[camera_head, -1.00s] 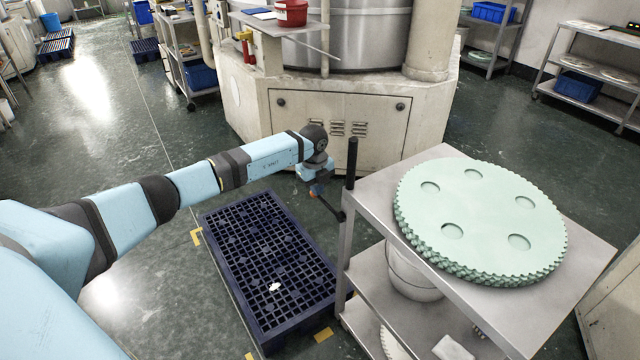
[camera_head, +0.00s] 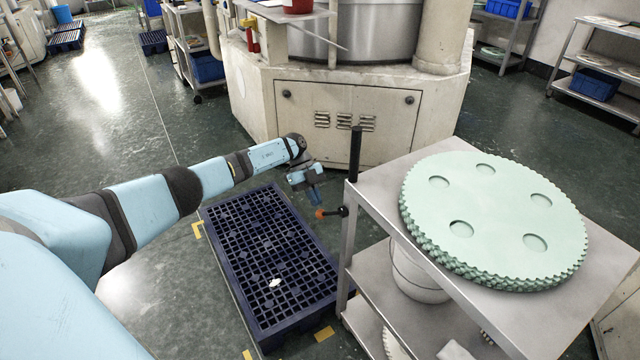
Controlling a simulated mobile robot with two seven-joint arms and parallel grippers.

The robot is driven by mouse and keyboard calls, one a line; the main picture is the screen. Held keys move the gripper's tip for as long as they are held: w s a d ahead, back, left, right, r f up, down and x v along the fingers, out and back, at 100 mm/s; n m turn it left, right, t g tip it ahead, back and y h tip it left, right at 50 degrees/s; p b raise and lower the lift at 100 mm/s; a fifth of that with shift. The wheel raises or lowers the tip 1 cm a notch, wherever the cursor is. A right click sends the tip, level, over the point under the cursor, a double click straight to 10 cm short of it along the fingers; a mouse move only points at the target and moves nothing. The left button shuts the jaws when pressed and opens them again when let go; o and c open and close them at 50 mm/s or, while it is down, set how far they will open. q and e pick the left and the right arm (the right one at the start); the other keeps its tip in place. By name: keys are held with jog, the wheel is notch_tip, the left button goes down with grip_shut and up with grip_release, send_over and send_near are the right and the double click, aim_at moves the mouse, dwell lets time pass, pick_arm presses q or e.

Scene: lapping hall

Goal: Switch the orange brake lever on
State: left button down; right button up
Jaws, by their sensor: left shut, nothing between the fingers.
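Whether the fingertips touch the knob I cannot tell. My right gripper is not in view.
A stack of pale green toothed discs (camera_head: 490,220) lies on the cart's top. A white bucket (camera_head: 418,275) stands on its lower shelf. A dark blue pallet (camera_head: 265,290) lies on the floor below my left arm. A large machine (camera_head: 350,110) stands behind.

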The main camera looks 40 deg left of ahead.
pick_arm(q)
jog(key=shift+d+f, duration=0.1)
jog(key=shift+f, duration=0.6)
